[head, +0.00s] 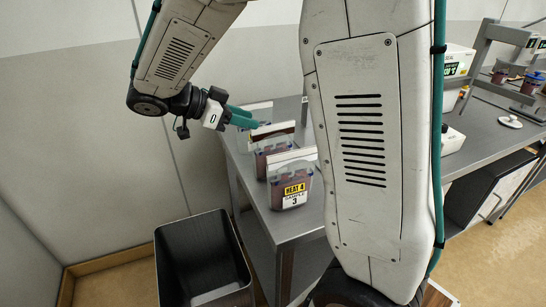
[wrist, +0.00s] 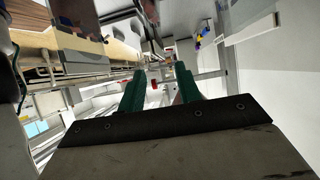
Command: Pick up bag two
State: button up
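In the head view a bag (head: 291,196) with a yellow label reading "HEAT 4" and "SAMPLE 3" stands at the near end of the grey table. Behind it another bag (head: 262,163) with dark reddish contents stands upright; its label is not readable, so I cannot tell whether it is bag two. Pale and dark upright panels stand between and behind the bags. My gripper (head: 253,115) has teal fingers just above and left of the rear bag, apart from the front one. In the wrist view the fingers (wrist: 160,72) are spread with nothing clearly held between them.
The grey table (head: 240,165) runs back and to the right. A black open bin (head: 200,250) stands on the floor at its left. My arm hides the table's middle. At right are a white-and-green box (head: 457,62) and a grey stand (head: 482,48) with more bags.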

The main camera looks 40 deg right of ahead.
aim_at(269, 126)
jog(key=x, duration=0.7)
jog(key=shift+a, duration=0.1)
grip_shut()
